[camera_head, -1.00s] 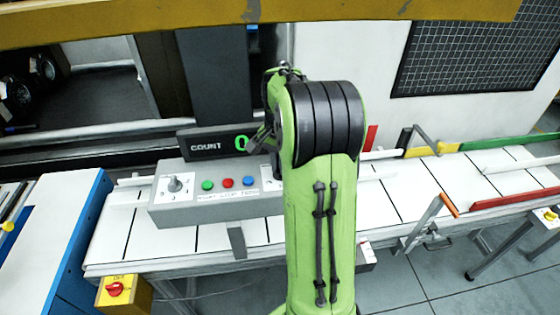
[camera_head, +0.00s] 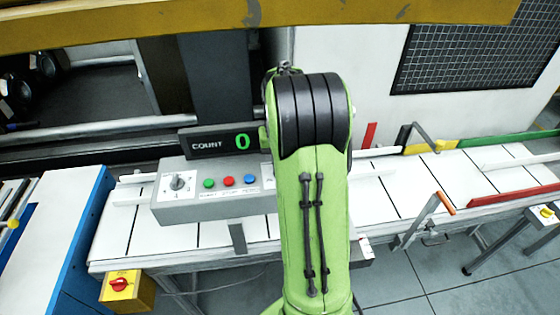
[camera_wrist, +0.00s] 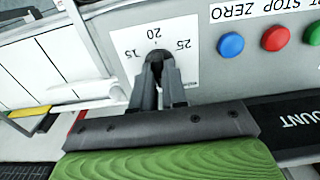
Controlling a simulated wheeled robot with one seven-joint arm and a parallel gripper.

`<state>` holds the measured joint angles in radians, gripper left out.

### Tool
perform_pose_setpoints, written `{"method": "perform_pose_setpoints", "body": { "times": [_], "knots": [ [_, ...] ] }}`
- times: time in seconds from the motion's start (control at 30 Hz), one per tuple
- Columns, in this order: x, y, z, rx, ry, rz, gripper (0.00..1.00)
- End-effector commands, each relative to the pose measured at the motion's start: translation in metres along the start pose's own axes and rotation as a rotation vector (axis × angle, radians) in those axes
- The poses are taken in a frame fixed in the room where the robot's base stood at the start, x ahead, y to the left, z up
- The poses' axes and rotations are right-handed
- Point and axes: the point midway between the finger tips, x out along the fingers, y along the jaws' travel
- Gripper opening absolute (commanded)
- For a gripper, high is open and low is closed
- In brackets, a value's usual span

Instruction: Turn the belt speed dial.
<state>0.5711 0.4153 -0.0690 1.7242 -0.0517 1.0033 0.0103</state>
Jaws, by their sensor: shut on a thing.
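In the wrist view, a dark dial knob (camera_wrist: 156,57) sits on a white plate (camera_wrist: 130,38) marked 15, 20 and 25, upside down in this view. My gripper (camera_wrist: 157,76) is shut on this knob, one finger on each side. The fingers cover much of the knob, so I cannot tell its exact pointer setting. In the head view, my arm hides this dial and my gripper; only a sliver of the plate shows right of the blue button. Another dial (camera_head: 177,183) stands free at the left end of the grey control box (camera_head: 215,209).
Green (camera_head: 208,184), red (camera_head: 229,181) and blue (camera_head: 249,181) buttons line the box beside the gripped dial. A count display (camera_head: 218,144) reading 0 stands behind. A yellow box with a red switch (camera_head: 119,285) is front left. The white conveyor (camera_head: 400,195) extends right.

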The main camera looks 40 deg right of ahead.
Motion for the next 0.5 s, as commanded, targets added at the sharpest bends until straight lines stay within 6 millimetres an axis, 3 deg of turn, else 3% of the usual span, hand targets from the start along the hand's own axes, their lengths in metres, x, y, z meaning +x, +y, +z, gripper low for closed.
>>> {"method": "perform_pose_setpoints", "body": {
  "times": [0.47, 0.5],
  "knots": [
    [-0.0014, -0.0004, -0.0011, -0.020, 0.005, 0.000, 0.00],
    [-0.0014, -0.0004, -0.0011, -0.020, 0.005, 0.000, 0.14]
  ]
}}
